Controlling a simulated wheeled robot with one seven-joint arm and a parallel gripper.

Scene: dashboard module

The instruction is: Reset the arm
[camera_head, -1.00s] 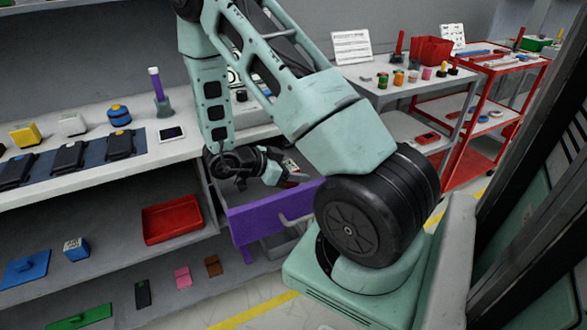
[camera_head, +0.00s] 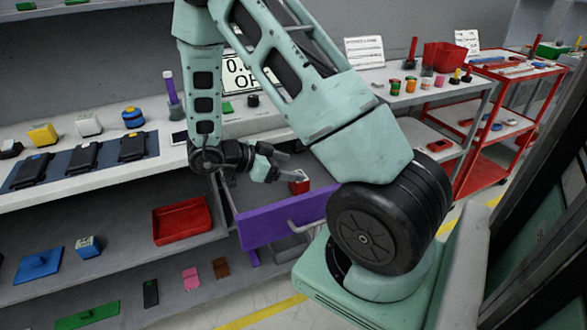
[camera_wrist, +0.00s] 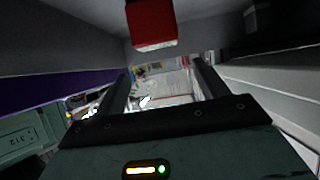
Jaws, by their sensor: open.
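My arm is bent down in the camera_head view, with my gripper (camera_head: 290,167) just above an open drawer with a purple front (camera_head: 285,217). In the camera_wrist view my gripper (camera_wrist: 163,84) has its two dark fingers spread apart, with nothing held between them. A small red block (camera_head: 299,187) shows just below the fingertips in the camera_head view. A red block (camera_wrist: 152,25) also shows at the top of the camera_wrist view, apart from the fingers.
A long white shelf (camera_head: 95,178) with dark cases stands at left, with a red tray (camera_head: 182,222) on the level below. A grey table (camera_head: 440,98) and a red cart (camera_head: 505,68) stand at back right. A dark upright structure (camera_head: 545,150) is close at right.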

